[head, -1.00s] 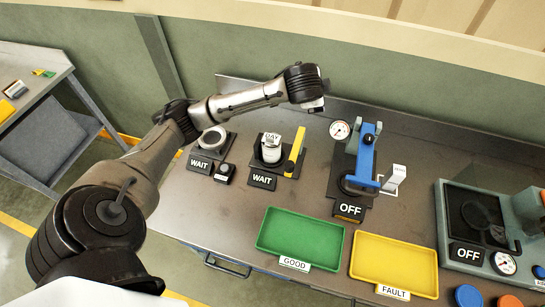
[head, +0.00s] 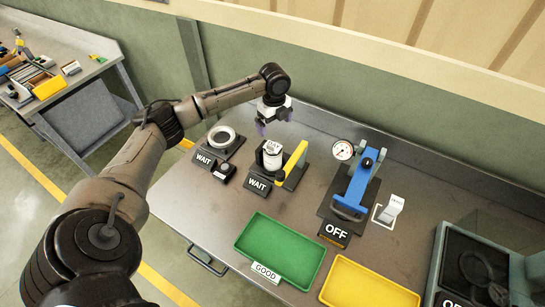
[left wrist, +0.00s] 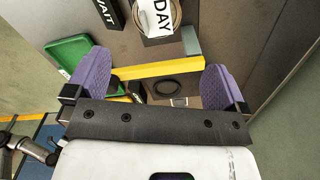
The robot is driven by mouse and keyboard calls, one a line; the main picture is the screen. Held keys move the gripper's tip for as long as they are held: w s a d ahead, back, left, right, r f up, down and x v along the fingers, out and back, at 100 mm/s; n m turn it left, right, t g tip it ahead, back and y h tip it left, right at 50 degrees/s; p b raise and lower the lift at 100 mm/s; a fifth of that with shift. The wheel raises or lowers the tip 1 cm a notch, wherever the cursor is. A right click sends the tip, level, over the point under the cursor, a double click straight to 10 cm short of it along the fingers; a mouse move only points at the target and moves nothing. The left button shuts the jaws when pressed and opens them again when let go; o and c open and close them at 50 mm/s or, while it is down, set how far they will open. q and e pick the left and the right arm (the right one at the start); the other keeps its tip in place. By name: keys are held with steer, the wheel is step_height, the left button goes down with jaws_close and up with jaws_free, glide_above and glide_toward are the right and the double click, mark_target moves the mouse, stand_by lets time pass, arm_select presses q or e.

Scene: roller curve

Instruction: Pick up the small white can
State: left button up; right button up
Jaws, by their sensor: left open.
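The small white can (head: 268,161) stands upright in a dark holder behind a WAIT sign, beside a yellow bar. A white tag reading DAY is on or at its top. In the left wrist view the can (left wrist: 152,33) shows at the top edge, partly behind the DAY tag and cut off by the frame. My left gripper (head: 269,126) hangs behind the can in the head view, apart from it. In the left wrist view its purple fingers (left wrist: 157,86) are wide apart with nothing between them held. My right gripper is not in view.
The yellow bar (head: 295,160) stands close to the can's right. A round grey-white ring fixture (head: 222,138) is to the left, and a blue press (head: 360,184) to the right. A green tray (head: 281,250) and yellow tray (head: 368,288) lie in front.

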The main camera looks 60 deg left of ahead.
mark_target(273, 146)
arm_select(q)
step_height(273, 146, down, 8)
steer(key=shift+f, duration=0.15)
steer(key=shift+s+f, duration=0.15)
steer(key=shift+f, duration=1.2)
steer(key=shift+s+f, duration=0.1)
steer(key=shift+f, duration=1.2)
steer(key=shift+c, duration=0.2)
steer(key=c, duration=1.1)
steer(key=shift+r, duration=0.1)
